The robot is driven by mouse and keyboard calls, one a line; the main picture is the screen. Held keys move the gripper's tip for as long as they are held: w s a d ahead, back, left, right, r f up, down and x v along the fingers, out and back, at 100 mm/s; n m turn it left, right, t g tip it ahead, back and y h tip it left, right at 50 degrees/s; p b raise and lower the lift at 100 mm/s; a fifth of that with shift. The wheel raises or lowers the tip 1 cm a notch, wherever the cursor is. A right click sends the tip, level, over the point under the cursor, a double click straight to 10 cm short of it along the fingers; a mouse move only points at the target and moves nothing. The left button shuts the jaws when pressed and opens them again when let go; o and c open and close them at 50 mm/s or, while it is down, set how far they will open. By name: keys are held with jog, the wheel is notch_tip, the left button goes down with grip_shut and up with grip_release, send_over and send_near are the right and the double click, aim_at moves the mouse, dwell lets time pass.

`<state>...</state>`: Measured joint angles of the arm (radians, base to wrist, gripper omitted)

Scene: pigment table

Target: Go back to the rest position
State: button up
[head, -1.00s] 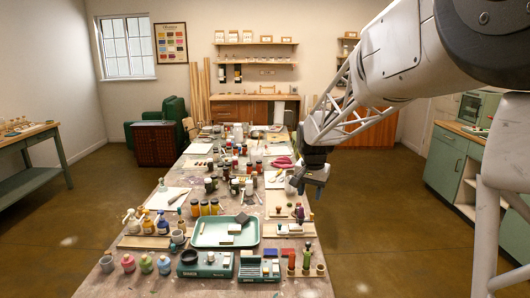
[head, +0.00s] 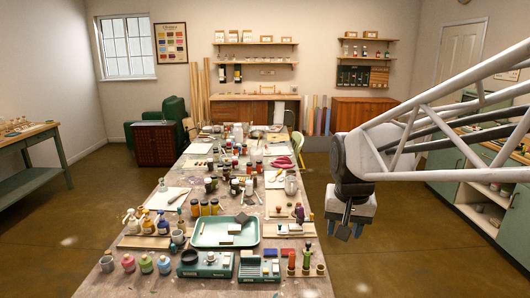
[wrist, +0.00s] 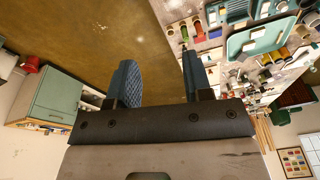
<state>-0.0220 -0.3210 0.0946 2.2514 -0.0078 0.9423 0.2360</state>
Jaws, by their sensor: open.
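My gripper (head: 344,226) hangs in the air over the floor, just off the right edge of the long work table (head: 130,262) in the head view. It points down and holds nothing. In the wrist view my gripper (wrist: 158,85) shows its two blue textured fingers spread apart, with bare brown floor between and beyond them. The table with its tray and bottles shows at the upper right of the wrist view.
A teal tray (head: 254,240) sits on the table's near part, among several jars, bottles and blocks. Green cabinets (head: 455,180) stand along the right wall. A wooden cabinet (head: 362,115) stands at the back. The floor (head: 400,255) right of the table is clear.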

jog(key=s+f+n, duration=0.1)
jog(key=s+f, duration=0.1)
jog(key=s, duration=0.7)
jog(key=s+d+f+n, duration=0.1)
jog(key=s+f, duration=0.1)
jog(key=s, duration=0.7)
jog(key=shift+s+d+t, duration=0.15)
jog(key=shift+t, duration=0.15)
